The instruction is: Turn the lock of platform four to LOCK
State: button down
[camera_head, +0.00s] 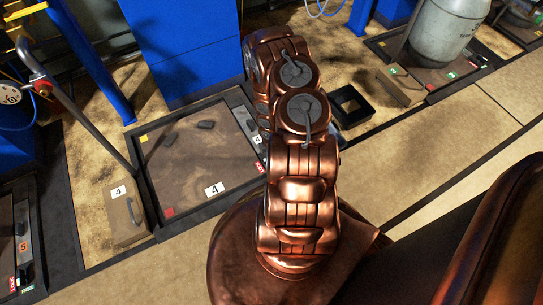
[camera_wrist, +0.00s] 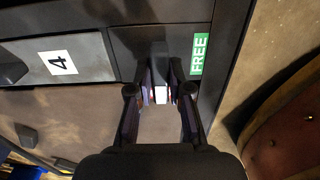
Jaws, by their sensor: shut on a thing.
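Platform four (camera_head: 205,155) is a grey-brown plate in a dark frame, with a white "4" label. A grey lock strip with a "4" (camera_wrist: 59,62) runs along its edge in the wrist view. A green FREE label (camera_wrist: 199,54) shows beside the lock handle (camera_wrist: 160,62), a dark upright piece at that end of the strip. In the head view a red LOCK label (camera_head: 261,168) shows at the strip's near end, beside my arm. My gripper (camera_wrist: 160,92) is shut on the lock handle, one finger on each side. My arm hides the gripper in the head view.
A ramp piece with a "4" (camera_head: 124,212) lies left of the platform. A bent metal bar (camera_head: 85,115) leans over at the left. A blue cabinet (camera_head: 185,45) stands behind. A grey gas cylinder (camera_head: 447,30) stands on another platform at the upper right.

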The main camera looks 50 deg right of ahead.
jog(key=shift+d, duration=0.1)
dwell(0.3)
jog(key=c, duration=1.1)
grip_release()
jog(key=shift+r, duration=0.1)
jog(key=shift+r, duration=5.9)
